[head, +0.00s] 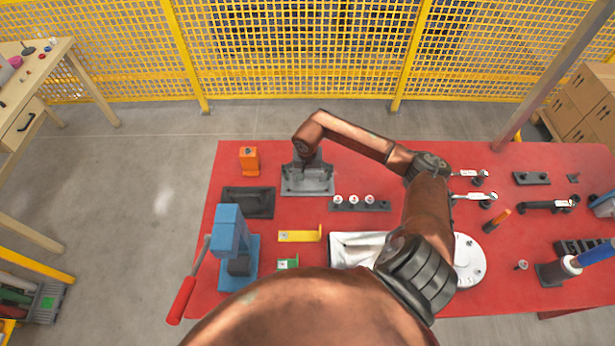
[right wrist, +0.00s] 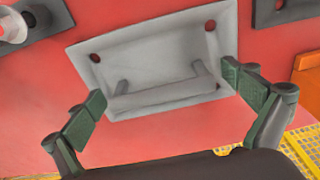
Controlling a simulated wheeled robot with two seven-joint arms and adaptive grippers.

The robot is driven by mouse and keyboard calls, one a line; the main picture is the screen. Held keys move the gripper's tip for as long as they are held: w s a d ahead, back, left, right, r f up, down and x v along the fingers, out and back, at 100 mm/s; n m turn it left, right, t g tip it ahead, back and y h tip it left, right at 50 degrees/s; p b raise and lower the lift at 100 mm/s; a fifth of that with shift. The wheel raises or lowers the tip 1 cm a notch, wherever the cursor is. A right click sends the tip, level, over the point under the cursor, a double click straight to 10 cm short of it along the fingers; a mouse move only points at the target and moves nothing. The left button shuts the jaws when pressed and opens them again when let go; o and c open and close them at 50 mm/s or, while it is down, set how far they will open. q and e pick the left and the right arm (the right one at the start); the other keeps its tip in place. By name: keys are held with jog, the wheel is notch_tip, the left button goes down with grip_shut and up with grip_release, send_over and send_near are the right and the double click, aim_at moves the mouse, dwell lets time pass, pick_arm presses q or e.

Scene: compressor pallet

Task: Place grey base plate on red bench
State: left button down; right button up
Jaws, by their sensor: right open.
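The grey base plate (head: 318,187) lies on the red bench (head: 410,157) toward its back left. It is a rectangle with corner holes and a raised bar handle, clear in the right wrist view (right wrist: 140,52). My right gripper (head: 306,168) is over the plate, its fingers partly hidden by the wrist in the head view. In the right wrist view my right gripper (right wrist: 166,103) is open and empty, one finger on each side of the bar (right wrist: 165,97), apart from it. My left gripper is not in view.
A dark plate (head: 248,202) and an orange block (head: 249,160) sit left of the grey plate. A dark strip with several white-topped pins (head: 360,204) lies to its right. A blue press (head: 234,245) with a red-handled lever stands at the front left. Yellow mesh fencing (head: 300,60) is behind.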

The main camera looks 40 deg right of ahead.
aim_at(307, 184)
jog(key=shift+r, duration=0.15)
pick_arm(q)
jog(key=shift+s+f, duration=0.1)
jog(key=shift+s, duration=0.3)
pick_arm(e)
notch_tip(307, 184, up, 12)
jog(key=s, duration=0.1)
jog(key=shift+a, duration=0.45)
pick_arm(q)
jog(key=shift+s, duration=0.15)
